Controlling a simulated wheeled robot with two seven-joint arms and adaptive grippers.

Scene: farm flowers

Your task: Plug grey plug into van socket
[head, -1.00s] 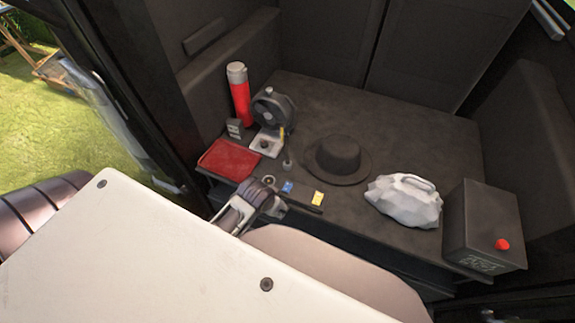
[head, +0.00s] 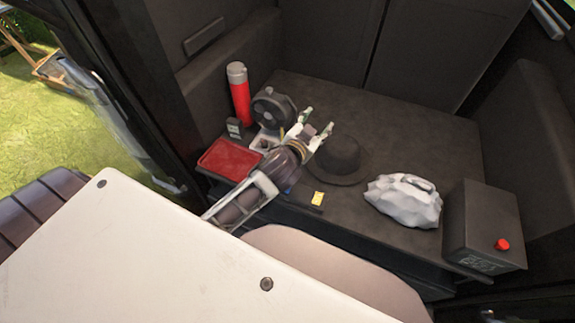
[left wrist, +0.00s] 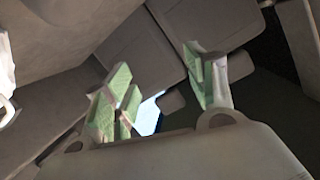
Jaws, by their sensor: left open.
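My left gripper (head: 318,121) reaches over the dark shelf in the van, fingers spread and pointing toward the back, just above and left of the hat. Its green-padded fingers stand apart in the left wrist view (left wrist: 162,88), with no object clearly held between them. I cannot make out the grey plug; my left arm covers part of the shelf front. A small dark box with light markings (head: 235,128) stands at the shelf's left, beside the red cylinder; I cannot tell whether it is the van socket. My right gripper is not in view.
Around my left arm are a red tray (head: 230,160), a red cylinder (head: 240,100), a black fan (head: 272,107) and a black hat (head: 340,158). The shelf's back right (head: 410,125) is clear.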

